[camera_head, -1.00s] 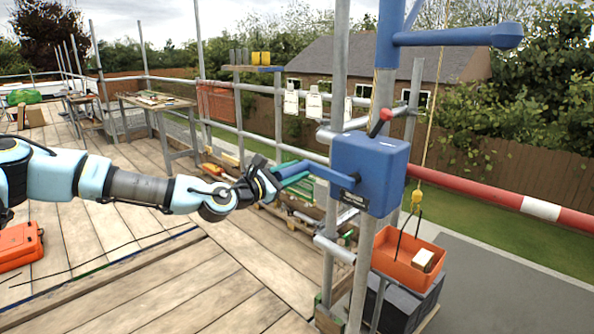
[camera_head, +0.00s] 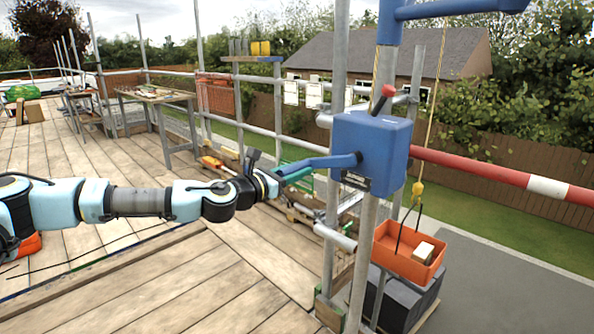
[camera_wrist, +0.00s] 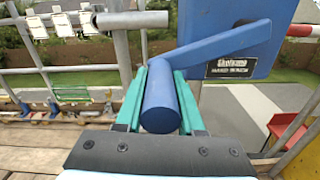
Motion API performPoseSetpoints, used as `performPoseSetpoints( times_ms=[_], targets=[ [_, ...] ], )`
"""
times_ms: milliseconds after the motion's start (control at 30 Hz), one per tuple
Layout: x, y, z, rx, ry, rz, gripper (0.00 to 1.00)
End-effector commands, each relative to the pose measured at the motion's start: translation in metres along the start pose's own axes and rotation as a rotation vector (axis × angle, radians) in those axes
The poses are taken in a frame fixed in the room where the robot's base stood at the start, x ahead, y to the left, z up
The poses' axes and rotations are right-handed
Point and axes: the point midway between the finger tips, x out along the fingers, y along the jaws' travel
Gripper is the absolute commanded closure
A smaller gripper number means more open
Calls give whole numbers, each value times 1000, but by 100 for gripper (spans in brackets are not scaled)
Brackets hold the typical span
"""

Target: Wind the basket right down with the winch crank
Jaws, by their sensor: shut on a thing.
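The blue winch (camera_head: 372,145) is fixed to a scaffold pole, with its crank arm (camera_head: 325,161) pointing left and slightly down. My gripper (camera_head: 280,176) is shut on the crank's handle. In the wrist view the green fingers of my gripper (camera_wrist: 160,95) lie along both sides of the blue cylindrical crank handle (camera_wrist: 161,105). The orange basket (camera_head: 383,240) hangs from a yellow hook (camera_head: 418,190) on a rope at the right, with a pale block (camera_head: 423,252) in it. It shows just in front of or above dark stacked blocks (camera_head: 400,297); I cannot tell whether it touches them.
Scaffold poles (camera_head: 334,200) stand close by my gripper. A workbench (camera_head: 155,98) stands further back on the plank deck (camera_head: 190,290).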

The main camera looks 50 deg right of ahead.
Motion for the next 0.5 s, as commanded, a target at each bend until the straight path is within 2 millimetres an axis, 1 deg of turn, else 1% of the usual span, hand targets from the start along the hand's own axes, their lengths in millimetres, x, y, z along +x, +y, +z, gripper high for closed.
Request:
performPoseSetpoints(
  times_ms=[167,200,400,433,500],
  targets=[
    [0,-2,-1,1,2,-4,100],
    [0,-2,-1,2,2,-4,58],
    [0,-1,0,2,0,-3,36],
    [0,-1,0,2,0,-2,33],
    [0,-1,0,2,0,-2,33]
  ],
)
